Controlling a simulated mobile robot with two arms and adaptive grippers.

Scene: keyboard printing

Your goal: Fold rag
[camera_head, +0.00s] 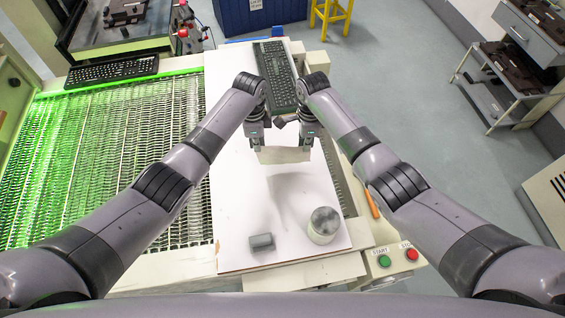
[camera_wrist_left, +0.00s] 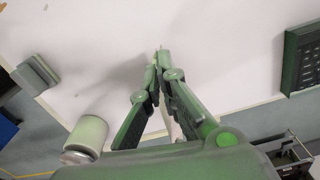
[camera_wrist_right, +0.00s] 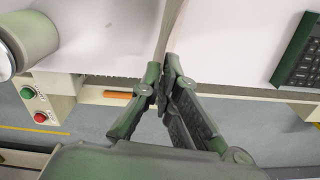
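The pale rag (camera_head: 285,155) hangs stretched between my two grippers above the white board (camera_head: 240,215), with a shadow on the board nearer to me. My left gripper (camera_head: 256,143) is shut on its left end, and my right gripper (camera_head: 308,139) is shut on its right end. In the right wrist view the rag shows edge-on as a thin strip (camera_wrist_right: 168,30) leading up from the closed fingertips (camera_wrist_right: 165,70). In the left wrist view the fingertips (camera_wrist_left: 160,58) are close together; the rag there is mostly hidden by the fingers.
A dark keyboard (camera_head: 276,75) lies at the board's far end. A grey block (camera_head: 262,242) and a round metal-topped can (camera_head: 323,225) stand on the near part. Another keyboard (camera_head: 112,70) lies by the green-lit mesh conveyor (camera_head: 110,150). Start and stop buttons (camera_head: 398,257) are at the near right.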

